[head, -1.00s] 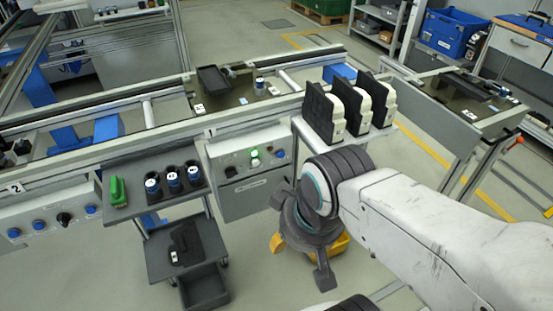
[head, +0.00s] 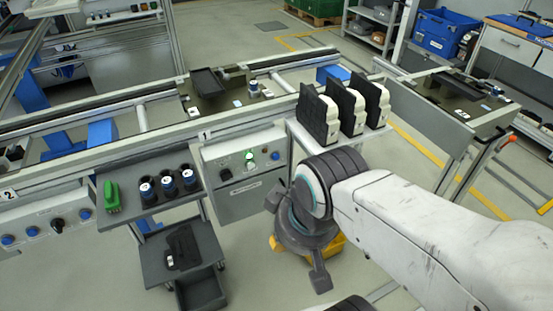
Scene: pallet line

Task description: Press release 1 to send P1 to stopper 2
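The station 1 control box (head: 240,195) hangs on the front rail of the line, under a small label 1 (head: 205,135). It has a lit green button (head: 249,155), a dark knob (head: 225,174) and a blue button (head: 275,153). A dark pallet (head: 225,101) sits on the line behind it, bearing a black tray (head: 207,82) and a small upright cylinder (head: 254,89). Its marking is too small to read. Label 2 (head: 8,194) is at the far left. My gripper (head: 297,238) hangs right of the box, apart from its buttons in the picture. Its fingers look spread and empty.
A cart (head: 150,215) left of the box holds a green item (head: 112,195) and several dark cylinders. Black-and-white parts (head: 352,108) stand on a shelf just behind my arm. A second control box (head: 45,228) with blue buttons is at left. A yellow object (head: 338,246) is behind my gripper.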

